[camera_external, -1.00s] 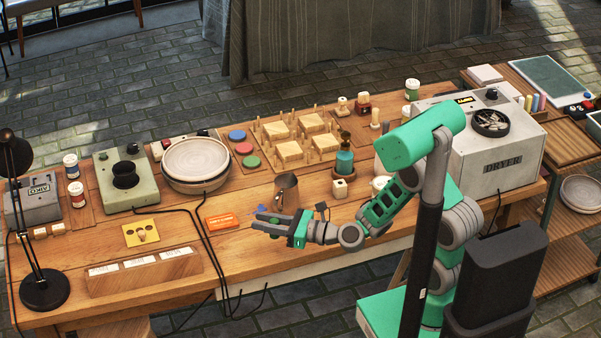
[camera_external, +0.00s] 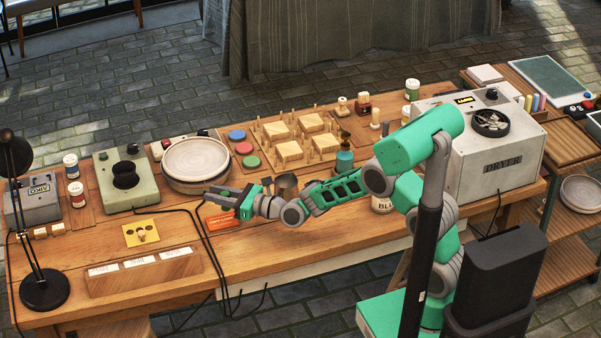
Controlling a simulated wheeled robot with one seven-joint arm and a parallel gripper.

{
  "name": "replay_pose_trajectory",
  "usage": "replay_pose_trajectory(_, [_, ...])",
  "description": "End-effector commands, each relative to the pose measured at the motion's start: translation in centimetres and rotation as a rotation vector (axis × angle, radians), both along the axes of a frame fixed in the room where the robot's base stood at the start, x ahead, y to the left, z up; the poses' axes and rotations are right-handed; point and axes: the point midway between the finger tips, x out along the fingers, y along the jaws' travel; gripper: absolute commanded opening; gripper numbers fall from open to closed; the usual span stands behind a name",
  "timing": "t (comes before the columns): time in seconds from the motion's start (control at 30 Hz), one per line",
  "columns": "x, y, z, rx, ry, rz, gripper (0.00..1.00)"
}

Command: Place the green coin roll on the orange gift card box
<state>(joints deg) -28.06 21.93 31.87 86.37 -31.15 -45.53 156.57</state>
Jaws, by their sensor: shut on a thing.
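The orange gift card box (camera_external: 220,222) lies flat on the wooden table, left of the metal mug. My gripper (camera_external: 214,194) is just behind and above the box in the picture, its fingers pointing left. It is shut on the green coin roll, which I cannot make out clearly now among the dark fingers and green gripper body. The fingers seem to be above the table. The gripper and wrist partly cover the far edge of the box, and I cannot tell the height gap between them.
A metal mug (camera_external: 286,184) stands right behind my wrist. Stacked plates (camera_external: 195,160) stand behind the gripper. Black cables run just left of the box. A wooden card holder (camera_external: 142,273) and a yellow plate (camera_external: 141,233) lie further left. The table front of the box is clear.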

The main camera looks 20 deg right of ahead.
Motion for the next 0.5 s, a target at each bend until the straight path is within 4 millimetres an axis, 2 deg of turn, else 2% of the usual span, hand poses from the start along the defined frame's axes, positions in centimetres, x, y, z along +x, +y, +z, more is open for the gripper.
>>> replay_pose_trajectory(0.03, [0.7,0.5,-0.9,0.002,-0.002,0.0,0.0])
replay_pose_trajectory(0.1, [1.2,0.9,-1.5,0.003,-0.004,0.0,0.0])
replay_pose_trajectory(0.23, [1.9,1.4,-2.7,0.003,-0.004,0.0,0.0])
replay_pose_trajectory(0.37, [1.9,1.3,-5.1,0.002,-0.001,-0.001,0.0])
replay_pose_trajectory(0.5, [1.9,1.4,-5.5,0.005,-0.005,0.0,0.0])
